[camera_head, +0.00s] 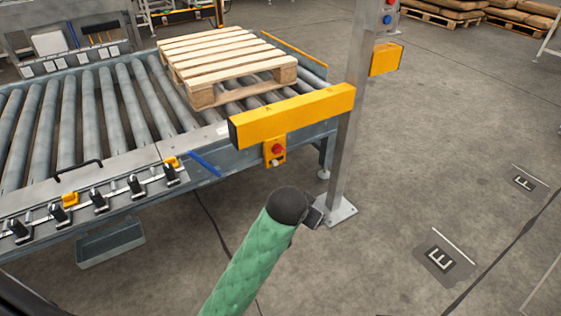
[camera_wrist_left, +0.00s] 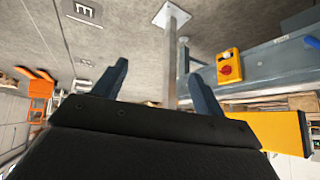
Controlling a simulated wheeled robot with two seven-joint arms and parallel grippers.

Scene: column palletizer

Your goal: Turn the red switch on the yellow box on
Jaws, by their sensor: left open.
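The small yellow box (camera_head: 268,158) hangs under the long yellow guard at the conveyor's corner. Its red switch (camera_head: 277,149) faces outward, with a pale round part below it. In the left wrist view, the picture is upside down and the box (camera_wrist_left: 238,56) with its red switch (camera_wrist_left: 229,72) shows at the upper right. My left gripper (camera_head: 314,216) is in front of and below the box, apart from it, partly hidden behind my dark wrist. In the left wrist view its two fingers (camera_wrist_left: 158,70) stand wide apart with nothing between them. My right gripper is out of view.
A metal post (camera_head: 346,150) stands just beyond my left gripper, carrying another yellow box (camera_head: 386,59) and red and blue buttons. The yellow guard (camera_head: 292,115) juts over the switch box. A wooden pallet (camera_head: 225,60) lies on the roller conveyor (camera_head: 60,120). Floor at right is clear.

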